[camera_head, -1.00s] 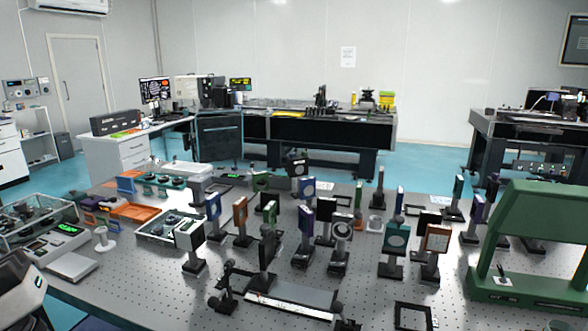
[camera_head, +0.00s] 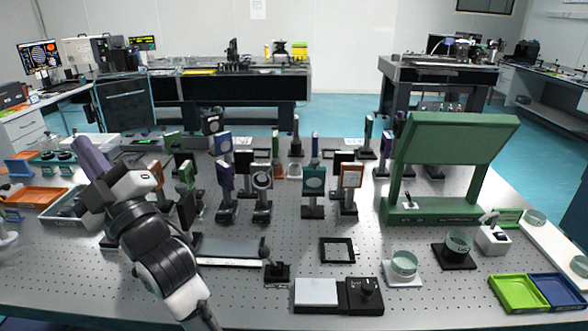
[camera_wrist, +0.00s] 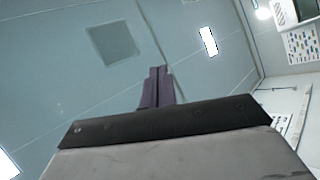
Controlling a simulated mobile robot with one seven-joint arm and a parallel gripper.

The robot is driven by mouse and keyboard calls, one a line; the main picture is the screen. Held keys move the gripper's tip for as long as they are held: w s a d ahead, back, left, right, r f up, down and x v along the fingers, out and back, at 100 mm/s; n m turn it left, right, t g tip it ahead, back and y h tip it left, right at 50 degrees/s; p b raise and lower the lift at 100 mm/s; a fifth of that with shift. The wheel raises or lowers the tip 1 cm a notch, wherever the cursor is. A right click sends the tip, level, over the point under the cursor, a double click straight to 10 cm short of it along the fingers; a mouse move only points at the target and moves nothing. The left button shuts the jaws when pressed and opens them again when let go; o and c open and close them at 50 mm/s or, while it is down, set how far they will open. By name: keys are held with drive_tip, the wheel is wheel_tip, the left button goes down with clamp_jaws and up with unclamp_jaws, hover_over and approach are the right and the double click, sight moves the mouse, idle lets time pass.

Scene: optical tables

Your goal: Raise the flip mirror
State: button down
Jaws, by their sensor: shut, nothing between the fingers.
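I cannot tell for sure which mount is the flip mirror. A black square frame (camera_head: 338,250) lies flat on the perforated optical table in the head view. Left of it is a grey flat plate (camera_head: 232,250) with a pale front edge and a small black post beside its right end. My gripper (camera_head: 92,155) has purple fingers and is at the left, raised and pointing up, well away from both. In the wrist view its fingers (camera_wrist: 157,88) are together and empty against the ceiling. My arm hides part of the table at the left.
Many upright optic mounts, including a teal one (camera_head: 313,180), crowd the middle of the table. A large green stand (camera_head: 450,150) rises at the right. A box with a black knob (camera_head: 365,290), a glass-topped holder (camera_head: 404,265) and a green tray (camera_head: 518,292) sit near the front.

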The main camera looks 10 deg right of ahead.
drive_tip(key=w+d+f+t+h, duration=0.1)
drive_tip(key=w+d+f+h, duration=0.1)
drive_tip(key=w+d+h, duration=0.3)
drive_tip(key=w+d+f+h, duration=0.1)
drive_tip(key=w+d+f, duration=0.2)
drive_tip(key=d, duration=0.4)
drive_tip(key=n+g+h, duration=0.1)
drive_tip(key=g+h, duration=0.2)
drive_tip(key=h, duration=0.5)
approach(317, 164)
drive_tip(key=w+p, duration=0.2)
drive_tip(key=p, duration=0.1)
drive_tip(key=w+a+p, duration=0.1)
drive_tip(key=w+p, duration=0.2)
drive_tip(key=shift+r, duration=0.25)
drive_tip(key=shift+w+a+f+p, duration=0.1)
drive_tip(key=shift+w+f+p, duration=0.05)
drive_tip(key=shift+w, duration=0.3)
drive_tip(key=shift+w+a+f+p, duration=0.1)
drive_tip(key=shift+w+p, duration=0.05)
drive_tip(key=shift+w, duration=0.25)
drive_tip(key=shift+d, duration=0.15)
